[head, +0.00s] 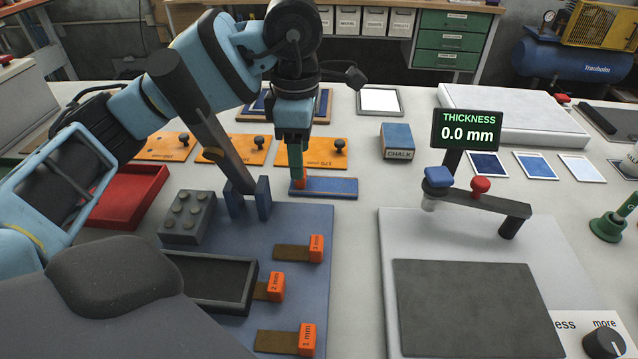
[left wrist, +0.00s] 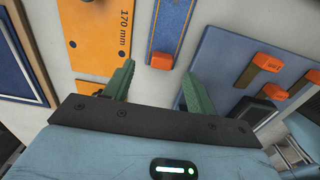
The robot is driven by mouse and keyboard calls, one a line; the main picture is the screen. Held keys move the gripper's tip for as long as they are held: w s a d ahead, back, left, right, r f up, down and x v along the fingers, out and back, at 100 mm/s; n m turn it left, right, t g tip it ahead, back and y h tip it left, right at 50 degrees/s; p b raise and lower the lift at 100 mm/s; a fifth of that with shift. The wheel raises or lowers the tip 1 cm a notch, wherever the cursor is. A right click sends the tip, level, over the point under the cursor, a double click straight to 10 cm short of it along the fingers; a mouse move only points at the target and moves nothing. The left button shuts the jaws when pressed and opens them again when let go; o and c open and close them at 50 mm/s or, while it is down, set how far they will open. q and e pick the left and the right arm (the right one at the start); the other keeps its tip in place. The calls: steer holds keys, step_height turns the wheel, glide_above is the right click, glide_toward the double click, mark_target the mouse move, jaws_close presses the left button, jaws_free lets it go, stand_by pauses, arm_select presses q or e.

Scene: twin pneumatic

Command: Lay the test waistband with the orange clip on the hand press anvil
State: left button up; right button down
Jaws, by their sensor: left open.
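The waistband is a short blue denim strip (head: 335,187) lying flat on the table, with an orange clip (head: 300,183) at its left end. In the left wrist view the strip (left wrist: 169,28) and its clip (left wrist: 162,61) lie just beyond the fingertips, between the two green fingers. My left gripper (head: 297,172) points down over the clip end. It is open (left wrist: 158,78) and looks empty. I cannot tell its exact height above the clip. I cannot pick out the hand press anvil for certain; a green device (head: 607,226) is cut off at the right edge. My right gripper is not in view.
A blue mat (head: 290,222) holds orange-tagged strips and a dark tray (head: 210,278). Orange boards (head: 235,149) with knobs lie behind. A thickness display (head: 467,129) reads 0.0 mm, near a pivoting arm (head: 495,203) and dark pad (head: 475,305). A chalk box (head: 396,140) stands behind.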

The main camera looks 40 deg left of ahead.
arm_select(q)
steer(key=shift+s+f, duration=0.15)
steer(key=shift+f, duration=2.2)
steer(key=c, duration=0.8)
step_height(320, 180, up, 10)
steer(key=shift+f+p, duration=0.2)
steer(key=shift+p, duration=0.5)
steer(key=shift+r, duration=0.25)
steer(key=shift+d, duration=0.1)
